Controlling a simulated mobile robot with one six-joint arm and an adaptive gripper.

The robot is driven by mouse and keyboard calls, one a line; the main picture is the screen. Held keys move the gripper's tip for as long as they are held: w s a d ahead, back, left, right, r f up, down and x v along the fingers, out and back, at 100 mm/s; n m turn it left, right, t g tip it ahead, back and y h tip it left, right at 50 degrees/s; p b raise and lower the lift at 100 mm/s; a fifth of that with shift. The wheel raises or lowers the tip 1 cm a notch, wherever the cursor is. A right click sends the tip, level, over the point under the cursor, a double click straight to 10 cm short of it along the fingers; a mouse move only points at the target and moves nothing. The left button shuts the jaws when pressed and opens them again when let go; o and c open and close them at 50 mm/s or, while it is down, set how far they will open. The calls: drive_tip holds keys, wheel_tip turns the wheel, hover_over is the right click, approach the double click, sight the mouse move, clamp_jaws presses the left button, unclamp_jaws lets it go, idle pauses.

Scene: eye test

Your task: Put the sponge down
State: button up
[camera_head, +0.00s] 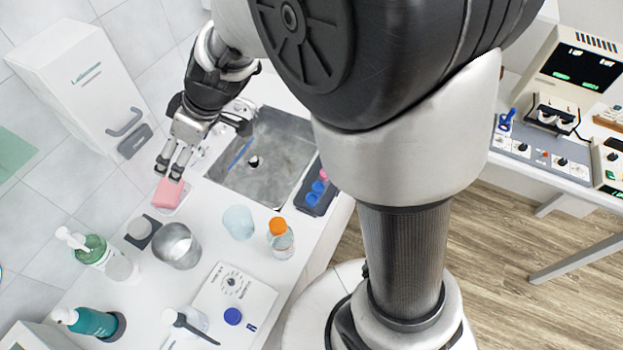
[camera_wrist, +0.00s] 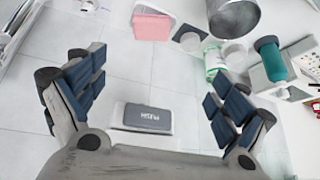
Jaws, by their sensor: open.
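The pink sponge (camera_head: 168,194) rests on a small pale dish (camera_head: 177,210) on the white counter, left of the sink. It also shows in the wrist view (camera_wrist: 152,25), ahead of my fingers and near the top edge. My gripper (camera_head: 169,174) is just behind the sponge in the head view, fingertips close to its far edge. I cannot tell from there whether they touch it. In the wrist view my gripper (camera_wrist: 155,98) has its fingers spread wide, with nothing between them.
The sink (camera_head: 262,160) lies to the right. A white wall dispenser (camera_head: 85,85) is close to my wrist on the left.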

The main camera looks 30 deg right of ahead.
drive_tip(key=s+d+r+m+h, duration=0.2)
drive_tip(key=s+d+r+m, duration=0.2)
drive_tip(key=s+d, duration=0.5)
drive_tip(key=s+d+r+m+t+h, duration=0.1)
drive_tip(key=s+d+r+m+h, duration=0.2)
drive_tip(key=s+d, duration=0.5)
drive_tip(key=s+r+m, duration=0.1)
drive_tip(key=s+m, duration=0.1)
drive_tip(key=s, duration=0.5)
drive_tip(key=shift+s+d+r+m, duration=0.15)
drive_tip(key=shift+d+r+m, duration=0.15)
drive_tip(key=shift+d+m, duration=0.1)
drive_tip(key=shift+a, duration=0.1)
drive_tip(key=shift+c, duration=0.3)
